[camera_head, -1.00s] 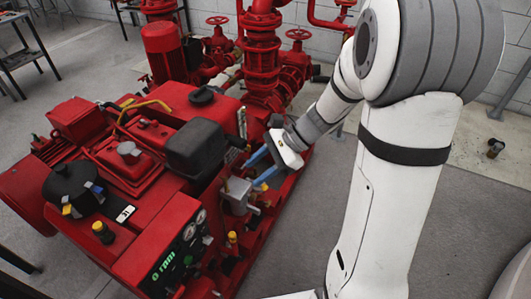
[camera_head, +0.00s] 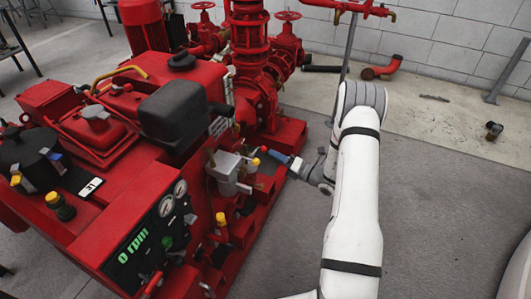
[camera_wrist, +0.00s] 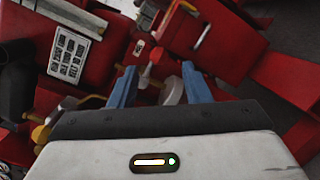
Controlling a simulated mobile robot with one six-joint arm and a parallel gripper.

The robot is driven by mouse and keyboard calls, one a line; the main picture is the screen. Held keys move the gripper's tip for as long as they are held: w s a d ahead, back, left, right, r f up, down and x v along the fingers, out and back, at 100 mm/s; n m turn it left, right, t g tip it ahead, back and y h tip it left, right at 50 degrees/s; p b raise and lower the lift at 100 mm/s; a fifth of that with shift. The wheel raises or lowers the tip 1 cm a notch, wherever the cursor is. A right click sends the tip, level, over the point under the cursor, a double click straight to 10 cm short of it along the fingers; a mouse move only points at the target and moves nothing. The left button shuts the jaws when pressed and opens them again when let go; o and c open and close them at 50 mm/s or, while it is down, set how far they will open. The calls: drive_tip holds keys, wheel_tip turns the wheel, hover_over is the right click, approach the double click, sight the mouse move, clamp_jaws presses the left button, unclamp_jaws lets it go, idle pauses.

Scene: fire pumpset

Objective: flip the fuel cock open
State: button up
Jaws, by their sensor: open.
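A small lever with a red tip (camera_head: 255,161) sits beside the grey metal housing (camera_head: 228,172) on the near side of the red engine; it looks like the fuel cock. In the wrist view a red-tipped lever (camera_wrist: 156,54) shows between the fingers, with a pale rounded part (camera_wrist: 173,92) near the right finger. My gripper (camera_head: 275,156) has blue fingers and comes in from the right, its tips close to the lever. In the wrist view my gripper (camera_wrist: 159,70) is open, with the fingers on either side of the lever. I cannot tell whether they touch it.
The gauge panel (camera_head: 160,220) stands in front, with a yellow-topped part (camera_head: 221,219) beside it. A black box-shaped tank (camera_head: 172,113) is above. A red pump (camera_head: 252,85) rises behind. The grey floor (camera_head: 430,200) at the right is open.

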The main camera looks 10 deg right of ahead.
sight(263, 148)
drive_tip(key=b+x, duration=0.1)
drive_tip(key=x, duration=0.5)
drive_tip(key=shift+w+a, duration=0.15)
drive_tip(key=shift+a, duration=0.1)
drive_tip(key=c, duration=0.9)
drive_tip(key=shift+d, duration=0.45)
drive_tip(key=shift+c, duration=0.2)
drive_tip(key=shift+a+r+n, duration=0.1)
drive_tip(key=shift+a+n, duration=0.2)
drive_tip(key=shift+a, duration=0.2)
